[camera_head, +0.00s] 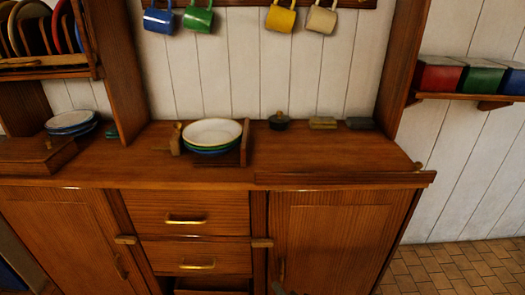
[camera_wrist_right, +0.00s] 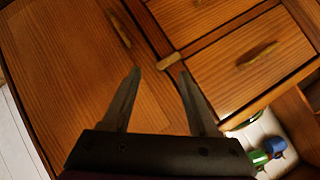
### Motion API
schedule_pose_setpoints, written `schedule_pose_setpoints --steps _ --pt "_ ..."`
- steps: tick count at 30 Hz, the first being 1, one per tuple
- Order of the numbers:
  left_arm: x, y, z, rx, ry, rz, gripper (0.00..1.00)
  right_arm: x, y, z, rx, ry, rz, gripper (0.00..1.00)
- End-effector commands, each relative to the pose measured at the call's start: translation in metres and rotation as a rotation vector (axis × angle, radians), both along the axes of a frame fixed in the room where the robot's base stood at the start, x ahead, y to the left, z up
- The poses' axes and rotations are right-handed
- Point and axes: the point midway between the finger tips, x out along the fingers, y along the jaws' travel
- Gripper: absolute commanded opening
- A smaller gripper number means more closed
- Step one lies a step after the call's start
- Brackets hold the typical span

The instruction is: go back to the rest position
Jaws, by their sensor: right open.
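My right gripper (camera_wrist_right: 159,72) shows in the wrist view with its two dark fingers spread apart and nothing between them. It is in front of the wooden cabinet (camera_head: 328,240), whose door and drawer fronts fill the wrist view behind the fingers. In the head view only a small dark tip of my right gripper (camera_head: 285,291) shows at the bottom edge, in front of the right door. The rest of that arm is out of the picture. My left gripper is in neither view.
Stacked plates (camera_head: 212,133) stand on the counter (camera_head: 110,160) in a wooden holder. Mugs (camera_head: 197,18) hang above. Coloured boxes (camera_head: 438,74) sit on a right shelf. Tiled floor (camera_head: 455,267) at lower right is clear. Green and blue items (camera_wrist_right: 275,147) show low in the wrist view.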

Motion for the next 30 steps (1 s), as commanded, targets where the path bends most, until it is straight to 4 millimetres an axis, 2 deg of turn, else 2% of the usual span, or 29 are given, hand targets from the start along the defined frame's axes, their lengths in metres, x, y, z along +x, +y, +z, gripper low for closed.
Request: schedule_pose_setpoints --steps 1,6,17,18,26,30 --pt "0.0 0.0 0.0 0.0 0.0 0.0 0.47 -0.021 -0.013 -0.001 -0.074 0.047 0.03 0.6" --pt "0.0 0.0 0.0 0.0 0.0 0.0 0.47 -0.087 -0.052 -0.012 -0.3 0.216 0.131 0.6" --pt "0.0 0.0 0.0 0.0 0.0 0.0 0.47 -0.201 -0.115 -0.029 -0.586 0.509 0.248 0.6" --pt "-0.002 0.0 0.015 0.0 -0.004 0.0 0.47 -0.202 -0.115 -0.014 -0.587 0.504 0.25 0.6" --pt "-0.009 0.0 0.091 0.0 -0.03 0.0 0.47 -0.206 -0.113 0.062 -0.585 0.474 0.242 0.6" --pt "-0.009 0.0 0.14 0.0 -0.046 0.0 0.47 -0.205 -0.113 0.111 -0.585 0.457 0.236 0.6"
